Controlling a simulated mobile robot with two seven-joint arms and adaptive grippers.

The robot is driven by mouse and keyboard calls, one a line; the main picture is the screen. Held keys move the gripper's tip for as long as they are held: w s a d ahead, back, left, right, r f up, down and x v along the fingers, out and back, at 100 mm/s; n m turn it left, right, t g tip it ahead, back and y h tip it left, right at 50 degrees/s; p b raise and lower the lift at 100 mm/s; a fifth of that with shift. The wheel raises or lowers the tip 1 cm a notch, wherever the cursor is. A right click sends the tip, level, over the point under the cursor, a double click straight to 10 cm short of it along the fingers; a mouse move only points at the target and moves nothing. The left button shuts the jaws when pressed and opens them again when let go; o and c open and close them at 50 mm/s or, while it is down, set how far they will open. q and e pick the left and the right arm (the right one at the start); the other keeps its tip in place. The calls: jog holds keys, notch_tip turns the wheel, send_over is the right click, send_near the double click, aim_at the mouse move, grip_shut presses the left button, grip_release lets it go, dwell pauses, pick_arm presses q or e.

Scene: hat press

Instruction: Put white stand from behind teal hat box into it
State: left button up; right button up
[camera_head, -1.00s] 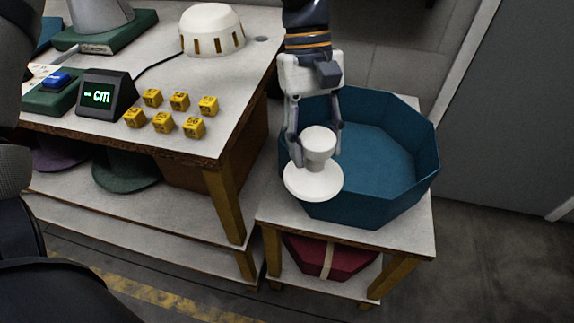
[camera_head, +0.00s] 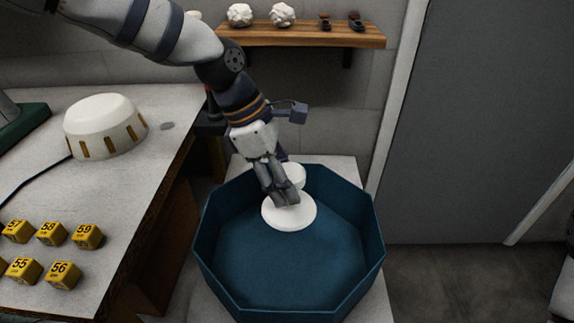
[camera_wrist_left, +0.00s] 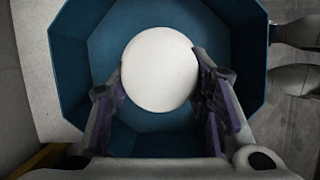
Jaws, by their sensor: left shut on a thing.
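The teal hat box (camera_head: 286,285) is an open octagonal tub on a small pale table. My left gripper (camera_head: 283,196) is shut on the white stand (camera_head: 289,216), which has a wide round disc and a smaller round end partly hidden behind the fingers. In the head view the stand shows within the box's outline, towards the back wall. Whether it touches the floor of the box I cannot tell. In the left wrist view the white stand (camera_wrist_left: 160,68) shows as a pale disc between the two fingers, with the teal hat box (camera_wrist_left: 78,60) around it. My right gripper is not in view.
The worktable (camera_head: 150,185) stands close on the left, with a white slotted dome (camera_head: 104,126) and several yellow numbered blocks (camera_head: 51,234) on it. A wooden wall shelf (camera_head: 300,36) is behind the box. A grey door (camera_head: 480,130) is at the right.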

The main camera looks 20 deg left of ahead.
pick_arm(q)
notch_tip(320, 180, down, 4)
jog(key=shift+f+b, duration=0.2)
jog(key=shift+b, duration=0.55)
jog(key=shift+f, duration=0.25)
notch_tip(320, 180, down, 11)
jog(key=shift+r+b, duration=0.1)
jog(key=shift+b, duration=0.65)
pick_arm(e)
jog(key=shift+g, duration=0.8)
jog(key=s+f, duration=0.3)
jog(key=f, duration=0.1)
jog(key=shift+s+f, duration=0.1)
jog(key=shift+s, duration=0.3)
pick_arm(q)
jog(key=shift+f, duration=0.4)
jog(key=o, duration=1.2)
jog(key=shift+o, duration=0.2)
